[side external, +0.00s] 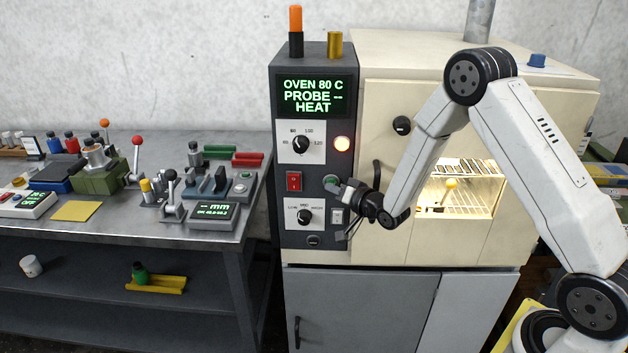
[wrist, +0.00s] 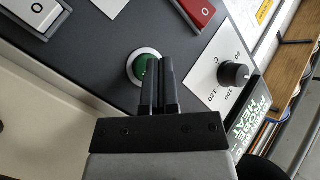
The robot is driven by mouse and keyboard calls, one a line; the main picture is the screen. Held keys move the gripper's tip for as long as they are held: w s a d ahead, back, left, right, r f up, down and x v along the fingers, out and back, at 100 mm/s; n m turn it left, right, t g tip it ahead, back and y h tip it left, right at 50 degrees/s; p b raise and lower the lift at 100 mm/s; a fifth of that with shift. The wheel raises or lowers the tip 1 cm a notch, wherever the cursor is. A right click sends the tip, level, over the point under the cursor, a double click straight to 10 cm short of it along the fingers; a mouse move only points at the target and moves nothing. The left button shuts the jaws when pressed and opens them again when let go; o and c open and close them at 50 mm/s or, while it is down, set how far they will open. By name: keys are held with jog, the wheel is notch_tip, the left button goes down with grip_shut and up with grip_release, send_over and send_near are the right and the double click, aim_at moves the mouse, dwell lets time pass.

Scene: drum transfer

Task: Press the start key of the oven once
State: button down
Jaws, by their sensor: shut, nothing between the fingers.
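The oven's start key, a round green button in a pale ring, is on the dark control panel (side external: 345,250); it shows in the side view (side external: 330,180) and the wrist view (wrist: 140,68). My gripper (side external: 341,186) is shut and empty, its fingertips right at the key. In the wrist view, the closed fingers (wrist: 161,58) overlap the key and hide its right part. I cannot tell whether the tips touch it. The display (side external: 314,97) reads "OVEN 80 C PROBE -- HEAT".
A red switch (side external: 294,181) sits left of the key. Dials are above (side external: 301,145) and below (side external: 304,217), with a white rocker switch (side external: 337,216) lower right. The round lamp (side external: 342,144) glows. The oven door handle (side external: 377,174) is close to my wrist. A crowded bench (side external: 225,225) stands left.

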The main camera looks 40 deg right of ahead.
jog(key=shift+w+d, duration=0.3)
dwell(0.5)
jog(key=shift+s+a, duration=0.3)
dwell(0.6)
jog(key=s+a, duration=0.4)
jog(key=shift+s+a, duration=0.15)
dwell(0.5)
dwell(0.7)
jog(key=s+a+r+n+g, duration=0.1)
jog(key=s+n+g, duration=0.2)
jog(key=s+g, duration=0.4)
jog(key=s+a+r+n+g, duration=0.1)
jog(key=s+n+g, duration=0.3)
jog(key=s, duration=1)
jog(key=a+g, duration=0.1)
jog(key=g, duration=0.1)
jog(key=shift+s+a+r+g, duration=0.15)
jog(key=shift+s+r+g, duration=0.05)
jog(key=shift+s+g, duration=0.2)
